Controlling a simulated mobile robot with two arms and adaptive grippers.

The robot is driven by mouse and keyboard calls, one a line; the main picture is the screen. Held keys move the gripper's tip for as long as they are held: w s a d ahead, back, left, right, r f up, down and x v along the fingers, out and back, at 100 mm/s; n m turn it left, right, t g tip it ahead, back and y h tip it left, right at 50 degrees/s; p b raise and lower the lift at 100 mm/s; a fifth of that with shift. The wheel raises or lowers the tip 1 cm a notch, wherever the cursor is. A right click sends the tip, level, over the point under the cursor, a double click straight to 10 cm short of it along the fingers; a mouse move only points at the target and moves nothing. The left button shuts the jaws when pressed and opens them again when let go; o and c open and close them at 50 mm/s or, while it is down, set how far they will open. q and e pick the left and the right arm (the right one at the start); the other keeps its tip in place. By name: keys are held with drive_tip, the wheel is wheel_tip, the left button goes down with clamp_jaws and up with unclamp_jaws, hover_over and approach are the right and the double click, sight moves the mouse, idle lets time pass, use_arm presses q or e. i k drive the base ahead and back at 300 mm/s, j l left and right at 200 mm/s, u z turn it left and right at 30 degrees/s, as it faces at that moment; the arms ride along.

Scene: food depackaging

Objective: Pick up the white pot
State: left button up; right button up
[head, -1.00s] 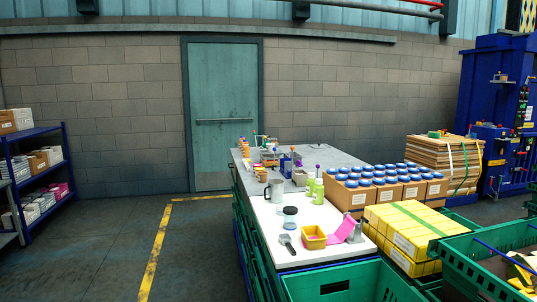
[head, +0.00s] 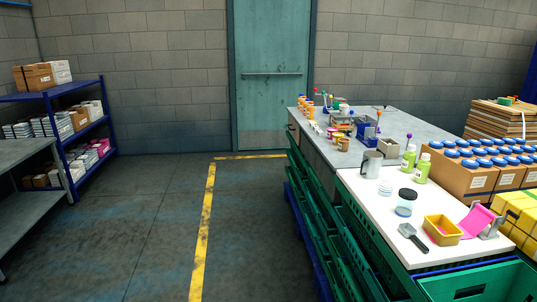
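A small whitish pot (head: 385,188) stands on the white worktop (head: 362,205), in front of a grey metal jug (head: 371,164) and left of a clear jar with a black lid (head: 406,202). It is small in the picture, so its detail is unclear. Some tiny pale pots (head: 315,128) also stand on the grey table behind; I cannot tell which one is the white pot of the task. Neither of my grippers is in view.
A grey scoop (head: 412,238), a yellow tub (head: 442,230), a pink sheet (head: 478,219) and green bottles (head: 421,168) share the worktop. Green crates (head: 345,240) line its left side. A blue shelf (head: 70,125) stands at left. The floor (head: 130,235) between is clear.

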sight(343, 109)
drive_tip(key=i+j, duration=0.15)
drive_tip(key=i, duration=0.65)
drive_tip(key=i+j+u, duration=0.15)
drive_tip(key=i, duration=0.65)
drive_tip(key=i+z, duration=0.1)
drive_tip(key=i, duration=0.4)
drive_tip(key=i+j+z, duration=0.1)
drive_tip(key=i, duration=0.45)
drive_tip(key=i+j+z, duration=0.1)
drive_tip(key=i, duration=0.4)
drive_tip(key=i+j+z, duration=0.15)
drive_tip(key=i+z, duration=0.25)
drive_tip(key=i+j+z, duration=0.3)
drive_tip(key=z, duration=0.15)
drive_tip(key=i+j+z, duration=0.55)
drive_tip(key=j+z, duration=0.25)
